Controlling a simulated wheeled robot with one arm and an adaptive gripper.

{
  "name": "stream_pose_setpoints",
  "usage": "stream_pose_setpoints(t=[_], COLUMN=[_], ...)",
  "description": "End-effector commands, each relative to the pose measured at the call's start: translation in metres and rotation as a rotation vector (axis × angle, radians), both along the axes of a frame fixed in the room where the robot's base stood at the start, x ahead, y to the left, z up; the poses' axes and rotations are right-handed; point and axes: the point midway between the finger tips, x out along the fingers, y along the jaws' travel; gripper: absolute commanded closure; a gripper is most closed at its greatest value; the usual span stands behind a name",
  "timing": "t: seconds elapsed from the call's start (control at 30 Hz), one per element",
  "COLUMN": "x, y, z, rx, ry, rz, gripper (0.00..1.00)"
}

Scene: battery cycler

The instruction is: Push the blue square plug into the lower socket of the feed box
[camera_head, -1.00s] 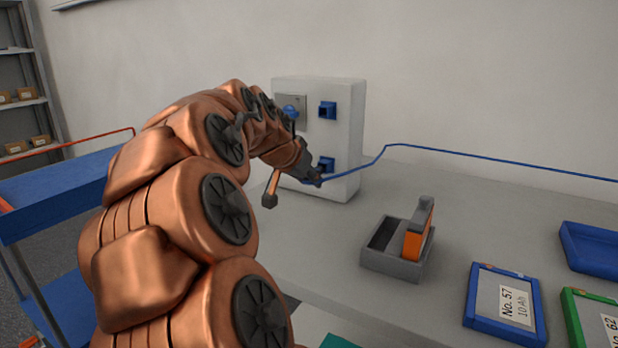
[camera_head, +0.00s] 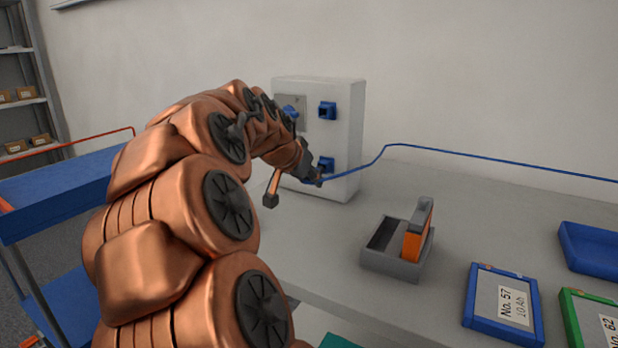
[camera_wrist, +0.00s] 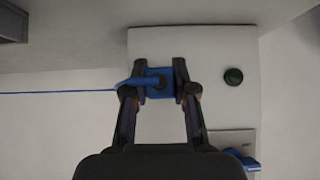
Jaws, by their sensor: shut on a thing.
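The feed box (camera_head: 345,130) is a pale upright box at the back of the bench. Its upper socket (camera_head: 327,110) is blue and uncovered, and its lower socket (camera_head: 326,163) is a blue frame beside my gripper (camera_head: 314,176). In the wrist view my gripper (camera_wrist: 163,80) is shut on the blue plug (camera_wrist: 155,82), in front of the feed box's pale face (camera_wrist: 205,50). The blue cable (camera_wrist: 60,91) leaves the plug to the left in the wrist view. The plug's front end is hidden, so I cannot tell how deep it sits.
A blue knob (camera_head: 290,111) is on the box's grey plate. The blue cable (camera_head: 450,151) runs right above the bench. A grey holder (camera_head: 390,265) with an orange block (camera_head: 416,243), a blue-framed battery tray (camera_head: 505,305) and a blue tray (camera_head: 592,248) stand right of my arm.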

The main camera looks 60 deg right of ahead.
Motion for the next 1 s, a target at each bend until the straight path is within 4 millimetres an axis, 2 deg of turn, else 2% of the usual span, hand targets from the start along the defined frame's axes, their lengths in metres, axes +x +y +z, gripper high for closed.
stream_pose_setpoints(t=[1.0], x=[0.0005], y=[-0.0098], z=[0.0001], rx=[0.0], ry=[0.0], rz=[0.0], gripper=[0.93])
